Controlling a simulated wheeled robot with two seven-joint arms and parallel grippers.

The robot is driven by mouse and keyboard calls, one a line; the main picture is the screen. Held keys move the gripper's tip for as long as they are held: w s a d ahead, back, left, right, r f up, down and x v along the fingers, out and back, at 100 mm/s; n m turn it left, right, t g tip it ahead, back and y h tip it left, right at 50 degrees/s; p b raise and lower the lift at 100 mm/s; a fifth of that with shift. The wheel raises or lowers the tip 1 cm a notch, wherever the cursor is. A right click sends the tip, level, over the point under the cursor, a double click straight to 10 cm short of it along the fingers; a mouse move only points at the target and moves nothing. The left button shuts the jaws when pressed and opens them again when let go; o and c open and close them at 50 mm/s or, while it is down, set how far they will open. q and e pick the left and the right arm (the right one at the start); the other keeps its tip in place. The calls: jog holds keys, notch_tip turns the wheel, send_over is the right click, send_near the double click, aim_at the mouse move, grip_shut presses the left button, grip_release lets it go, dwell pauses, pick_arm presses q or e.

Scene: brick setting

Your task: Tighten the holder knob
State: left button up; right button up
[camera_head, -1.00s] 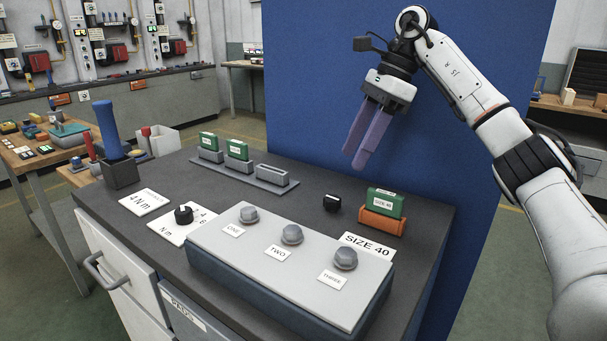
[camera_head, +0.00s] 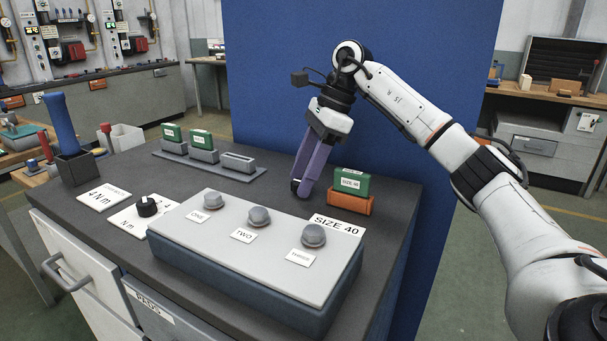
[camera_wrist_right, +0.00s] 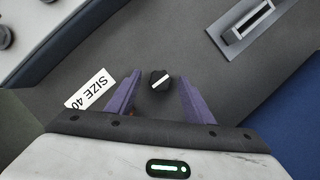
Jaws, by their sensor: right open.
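The holder knob is a small black knob (camera_wrist_right: 160,80) with a white pointer line, set on the dark bench top beside the orange holder (camera_head: 351,203). The holder carries a green block (camera_head: 351,184) labelled SIZE 40. My right gripper (camera_head: 302,188) points down at the knob with its purple fingers apart. In the right wrist view the knob sits between the fingertips, with a gap on each side. My left gripper is not in view.
Another black knob (camera_head: 147,206) sits on a card at left. A rack (camera_head: 210,172) holds two green blocks. A blue partition (camera_head: 400,80) rises behind.

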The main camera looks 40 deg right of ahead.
jog(key=shift+c, duration=0.4)
jog(key=c, duration=1)
jog(key=shift+o, duration=0.2)
